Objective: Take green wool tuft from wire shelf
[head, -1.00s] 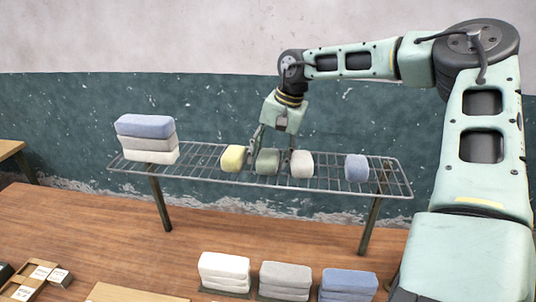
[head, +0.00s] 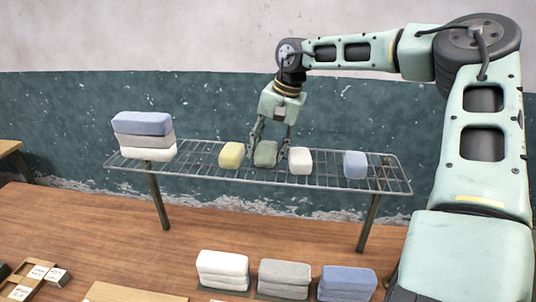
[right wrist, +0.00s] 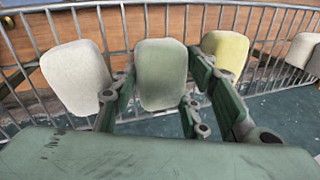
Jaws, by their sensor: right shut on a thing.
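The green wool tuft (head: 265,154) is a grey-green rounded block on the wire shelf (head: 330,182), between a yellow tuft (head: 231,155) and a white tuft (head: 300,160). My right gripper (head: 267,150) reaches down from above and is shut on the green tuft, with one finger on each side. In the right wrist view the green tuft (right wrist: 161,75) sits between the fingers, with the white tuft (right wrist: 76,78) to its left and the yellow tuft (right wrist: 226,50) to its right. I cannot tell whether its underside touches the wires. My left gripper is not in view.
A blue tuft (head: 355,165) stands on the shelf's right part. A stack of blue, grey and white blocks (head: 144,136) is at its left end. White (head: 222,268), grey (head: 284,278) and blue (head: 347,282) stacks stand on the wooden table (head: 100,235) in front. The neighbouring tufts are close to my fingers.

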